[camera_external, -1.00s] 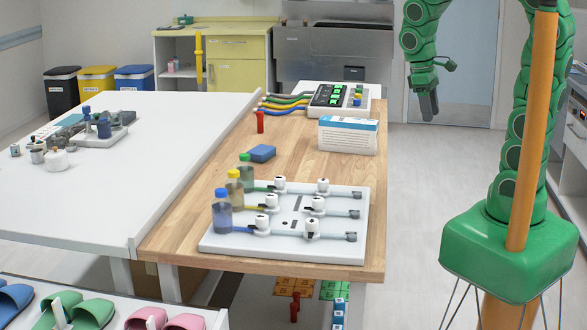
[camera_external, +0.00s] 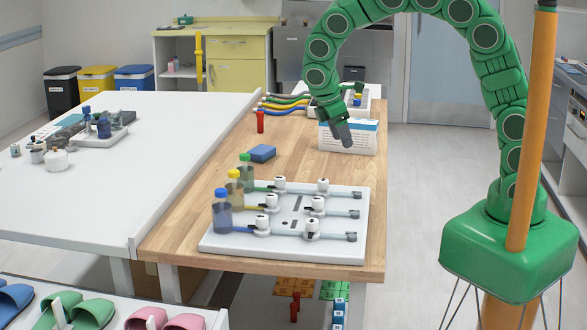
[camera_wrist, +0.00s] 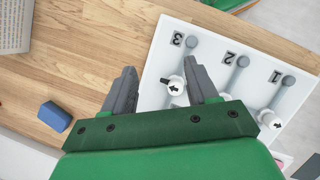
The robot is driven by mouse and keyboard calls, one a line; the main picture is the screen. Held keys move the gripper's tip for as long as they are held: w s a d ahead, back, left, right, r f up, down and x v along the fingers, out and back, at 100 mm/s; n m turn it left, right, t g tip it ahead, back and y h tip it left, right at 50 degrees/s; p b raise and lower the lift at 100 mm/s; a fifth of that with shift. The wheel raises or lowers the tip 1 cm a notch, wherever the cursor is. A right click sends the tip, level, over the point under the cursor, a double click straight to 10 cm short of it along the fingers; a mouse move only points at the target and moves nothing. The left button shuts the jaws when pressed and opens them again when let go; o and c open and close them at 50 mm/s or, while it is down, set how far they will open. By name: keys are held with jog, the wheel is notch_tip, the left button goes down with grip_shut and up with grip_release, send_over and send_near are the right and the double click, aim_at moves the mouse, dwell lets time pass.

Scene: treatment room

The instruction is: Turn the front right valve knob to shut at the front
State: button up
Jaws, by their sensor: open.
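The white valve board (camera_external: 225,244) lies near the table's front edge, with two columns of white knobs. The front right knob (camera_external: 312,228) is on the row nearest the camera, with a small black pointer toward lower left. In the wrist view that knob (camera_wrist: 270,119), with a black arrow, sits on the row marked 1, outside my jaws to the right. My gripper (camera_external: 347,143) is open and empty, above the table behind the board.
Blue, yellow and green bottles (camera_external: 222,212) stand at the board's left edge. A white-and-blue box (camera_external: 365,138) stands behind the board, close to my gripper in the picture. A blue block (camera_external: 262,153) and a red cylinder (camera_external: 260,122) sit further left. Wood is bare between them.

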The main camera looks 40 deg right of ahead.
aim_at(322, 180)
jog(key=a+f+n, duration=0.3)
jog(key=a+f, duration=0.2)
jog(key=a, duration=0.4)
jog(key=shift+t, duration=0.4)
jog(key=shift+w+x, duration=0.15)
jog(key=shift+x, duration=1.7)
jog(key=shift+w+x, duration=0.15)
jog(key=shift+x, duration=1.65)
jog(key=shift+d, duration=0.2)
jog(key=shift+c, duration=0.4)
jog(key=c, duration=1)
